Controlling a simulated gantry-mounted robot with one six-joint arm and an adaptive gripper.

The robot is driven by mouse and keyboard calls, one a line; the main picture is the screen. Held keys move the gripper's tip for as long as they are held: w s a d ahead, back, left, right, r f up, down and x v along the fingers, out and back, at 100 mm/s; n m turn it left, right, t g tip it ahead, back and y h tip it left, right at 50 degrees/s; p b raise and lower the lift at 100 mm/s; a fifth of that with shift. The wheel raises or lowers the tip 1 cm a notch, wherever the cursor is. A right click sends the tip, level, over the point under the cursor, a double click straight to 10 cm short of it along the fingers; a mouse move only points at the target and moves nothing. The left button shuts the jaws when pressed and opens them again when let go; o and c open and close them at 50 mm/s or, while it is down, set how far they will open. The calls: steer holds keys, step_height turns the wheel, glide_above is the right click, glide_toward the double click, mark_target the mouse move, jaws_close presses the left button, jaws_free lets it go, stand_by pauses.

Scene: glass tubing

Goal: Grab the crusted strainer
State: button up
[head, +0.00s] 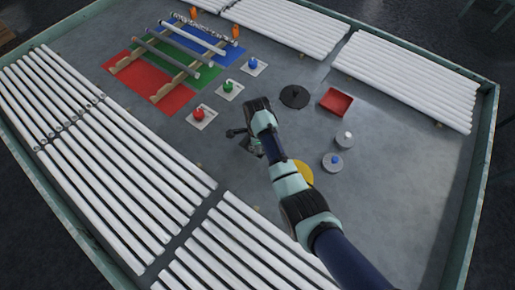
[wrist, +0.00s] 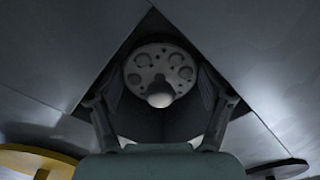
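A pale grey round strainer (wrist: 150,55) with several round openings, small dark specks and a knob shows in the middle of the wrist view. It sits in a dark angular recess or shadow, and I cannot tell which. My gripper (wrist: 160,95) is open, with one finger to each side of the strainer and a visible gap to it. I cannot tell how far below the fingertips it lies. In the head view my gripper (head: 247,141) is low over the middle of the table, and my arm hides what is under it.
A yellow disc (head: 304,172) lies beside my arm. Red (head: 199,115), green and blue knobs on pads stand at the upper left. White tubes line the sides.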

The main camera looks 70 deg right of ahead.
steer(key=c, duration=0.6)
step_height(320, 180, up, 20)
steer(key=p, duration=0.9)
